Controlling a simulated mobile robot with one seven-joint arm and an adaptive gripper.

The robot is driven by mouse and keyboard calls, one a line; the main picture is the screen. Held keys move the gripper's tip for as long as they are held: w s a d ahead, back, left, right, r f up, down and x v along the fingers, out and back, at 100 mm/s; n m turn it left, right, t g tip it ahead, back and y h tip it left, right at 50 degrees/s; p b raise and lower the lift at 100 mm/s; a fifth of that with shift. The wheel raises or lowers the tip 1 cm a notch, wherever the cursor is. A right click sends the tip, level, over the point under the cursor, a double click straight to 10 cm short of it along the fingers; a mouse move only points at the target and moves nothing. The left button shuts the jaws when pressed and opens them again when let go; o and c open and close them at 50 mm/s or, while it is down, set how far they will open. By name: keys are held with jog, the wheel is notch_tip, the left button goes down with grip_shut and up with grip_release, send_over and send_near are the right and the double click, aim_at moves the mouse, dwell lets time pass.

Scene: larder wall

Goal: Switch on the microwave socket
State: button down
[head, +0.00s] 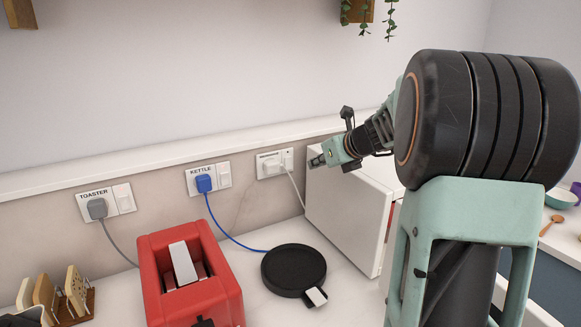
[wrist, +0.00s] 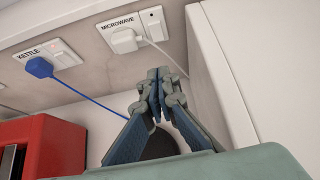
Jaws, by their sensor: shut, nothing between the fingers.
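The microwave socket (head: 271,165) is a white wall plate with a white plug in its left part and a rocker switch (head: 287,158) at its right. In the wrist view the plate reads MICROWAVE, with the plug (wrist: 124,41) below the word and the white rocker (wrist: 154,23) to its right. I cannot tell the rocker's position. My gripper (head: 316,161) is shut and empty, to the right of the socket in the head view. In the wrist view the closed fingertips (wrist: 158,76) are below the rocker in the picture, apart from it.
The white microwave (head: 345,210) stands just right of the socket, close to my gripper. The kettle socket (head: 224,175) with a blue plug and the toaster socket (head: 123,197) with a grey plug are further left. A red toaster (head: 190,275) and black kettle base (head: 293,270) stand on the worktop.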

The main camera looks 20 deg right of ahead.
jog(key=shift+d+f, duration=0.1)
dwell(0.3)
jog(key=p, duration=0.1)
send_near(289, 168)
jog(key=w+f, duration=0.4)
jog(key=shift+w+a+p, duration=0.4)
jog(key=shift+w, duration=0.15)
jog(key=shift+w+a+f, duration=0.1)
jog(key=shift+w+f, duration=0.2)
jog(key=shift+r, duration=0.3)
